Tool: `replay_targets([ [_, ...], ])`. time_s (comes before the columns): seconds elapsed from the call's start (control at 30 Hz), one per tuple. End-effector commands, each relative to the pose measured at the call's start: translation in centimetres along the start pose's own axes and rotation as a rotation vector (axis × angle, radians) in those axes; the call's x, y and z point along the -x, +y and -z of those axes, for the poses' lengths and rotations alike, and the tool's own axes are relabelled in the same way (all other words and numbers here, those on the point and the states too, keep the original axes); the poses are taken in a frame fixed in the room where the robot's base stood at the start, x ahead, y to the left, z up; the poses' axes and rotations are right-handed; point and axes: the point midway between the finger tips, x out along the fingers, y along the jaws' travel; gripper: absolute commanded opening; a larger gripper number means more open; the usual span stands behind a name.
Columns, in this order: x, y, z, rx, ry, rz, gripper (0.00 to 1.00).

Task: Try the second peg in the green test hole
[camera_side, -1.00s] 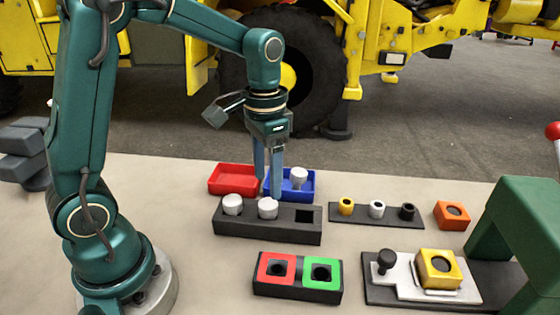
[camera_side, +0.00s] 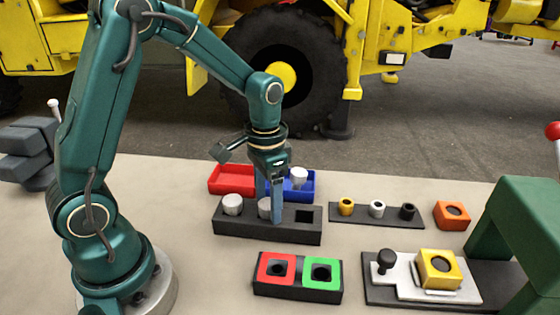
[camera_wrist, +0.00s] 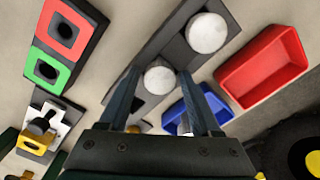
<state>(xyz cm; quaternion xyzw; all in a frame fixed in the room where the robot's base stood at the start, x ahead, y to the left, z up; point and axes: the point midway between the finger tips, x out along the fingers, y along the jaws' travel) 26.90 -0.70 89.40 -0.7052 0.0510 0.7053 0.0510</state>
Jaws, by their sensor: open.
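The second peg (camera_side: 264,206) is a pale cylinder standing in the middle slot of the black rack (camera_side: 265,232). My gripper (camera_side: 271,210) is open and low at this peg, with a finger partly covering it in the side view. In the wrist view the peg top (camera_wrist: 160,78) shows between the two fingertips; whether they touch it cannot be told. The green test hole (camera_side: 322,271) is empty in the front block, right of the red-rimmed hole (camera_side: 277,268).
Another peg (camera_side: 232,204) stands in the rack's left slot; its right slot (camera_side: 307,215) is empty. Behind are a red tray (camera_side: 228,180) and a blue tray (camera_side: 310,190) holding a peg (camera_side: 299,177). A yellow block (camera_side: 439,267) sits on a fixture at right.

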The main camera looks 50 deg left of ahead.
Motion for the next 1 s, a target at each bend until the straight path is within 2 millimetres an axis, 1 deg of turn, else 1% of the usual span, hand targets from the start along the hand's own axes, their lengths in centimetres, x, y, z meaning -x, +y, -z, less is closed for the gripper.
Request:
replay_targets([
  [0.03,0.0,0.0,0.0,0.000,0.000,0.000,0.65],
  [0.07,0.0,0.0,0.0,0.000,0.000,0.000,0.57],
  [0.1,0.0,0.0,0.0,0.000,0.000,0.000,0.42],
  [0.17,0.0,0.0,0.0,0.000,0.000,0.000,0.19],
  [0.2,0.0,0.0,0.0,0.000,0.000,0.000,0.04],
  [0.23,0.0,0.0,0.0,0.000,0.000,0.000,0.00],
  [0.43,0.6,0.0,0.1,0.000,0.004,0.001,0.00],
  [1.0,5.0,0.0,0.1,0.000,0.005,0.001,0.00],
])
